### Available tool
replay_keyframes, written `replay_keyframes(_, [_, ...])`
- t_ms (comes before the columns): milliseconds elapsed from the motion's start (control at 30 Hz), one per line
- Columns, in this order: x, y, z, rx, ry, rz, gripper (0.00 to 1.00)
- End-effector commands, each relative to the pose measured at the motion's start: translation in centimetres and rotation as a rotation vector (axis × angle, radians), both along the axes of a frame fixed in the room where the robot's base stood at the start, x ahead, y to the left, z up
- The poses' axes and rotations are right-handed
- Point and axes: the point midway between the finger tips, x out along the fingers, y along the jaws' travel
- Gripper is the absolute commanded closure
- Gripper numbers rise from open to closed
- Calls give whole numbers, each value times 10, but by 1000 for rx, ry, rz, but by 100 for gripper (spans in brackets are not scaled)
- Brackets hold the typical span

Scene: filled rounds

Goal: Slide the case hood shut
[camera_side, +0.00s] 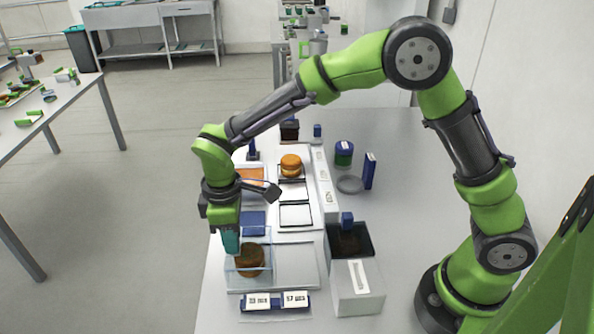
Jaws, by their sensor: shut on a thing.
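The case hood (262,280) is a clear box at the front left of the table, with a brown round (250,258) showing inside it. A pale flat base (298,265) extends to the right of the hood. My gripper (231,250) points down at the upper left part of the hood, shut on it. The fingertips and the exact spot they hold are hard to make out.
A white box (358,290) and a dark open bin (365,237) stand right of the case. An orange round (291,164) sits behind on a tray. A green jar (343,153) stands at back right.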

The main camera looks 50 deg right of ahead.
Motion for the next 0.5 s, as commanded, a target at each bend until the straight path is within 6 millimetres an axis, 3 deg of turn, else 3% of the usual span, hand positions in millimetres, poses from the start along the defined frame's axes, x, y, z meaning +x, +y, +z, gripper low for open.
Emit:
replay_keyframes(300, [5, 5, 1, 6, -11, 4, 100])
replay_keyframes(333, [5, 5, 1, 6, -11, 4, 69])
replay_keyframes(433, [5, 5, 1, 6, -10, 3, 53])
replay_keyframes(500, [4, 4, 1, 5, -8, 3, 51])
